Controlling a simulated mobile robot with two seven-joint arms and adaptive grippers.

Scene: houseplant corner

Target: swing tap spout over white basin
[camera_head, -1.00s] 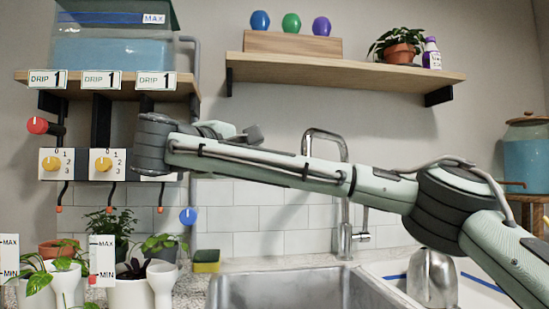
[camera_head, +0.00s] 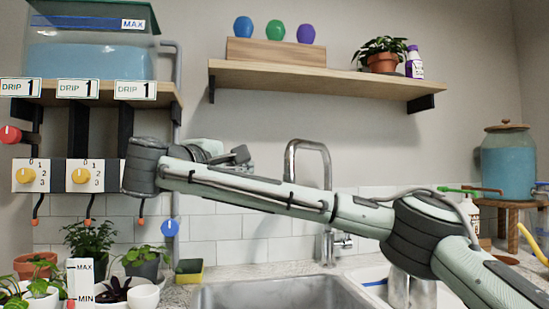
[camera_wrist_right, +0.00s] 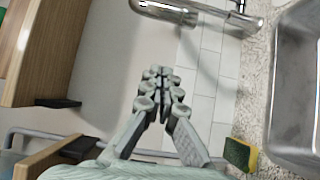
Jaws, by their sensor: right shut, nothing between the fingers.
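The chrome gooseneck tap (camera_head: 325,165) stands behind the sinks. Its spout curves over to the left, toward the metal sink (camera_head: 225,295), and my right arm crosses in front of its middle. The white basin (camera_head: 362,274) lies to the right of the metal sink, partly hidden by my arm and by a metal object. My right gripper (camera_head: 243,155) is left of the tap spout, apart from it. In the right wrist view, its fingers (camera_wrist_right: 160,76) are together and empty, with the spout (camera_wrist_right: 165,10) beyond them near the top edge. My left gripper is out of view.
A wooden shelf (camera_head: 320,82) hangs above the tap. At left, a tank shelf (camera_head: 60,95) carries drip signs, with dials and potted plants (camera_head: 88,240) below. A sponge (camera_head: 189,271) lies by the metal sink. A blue jar (camera_head: 508,165) stands at right.

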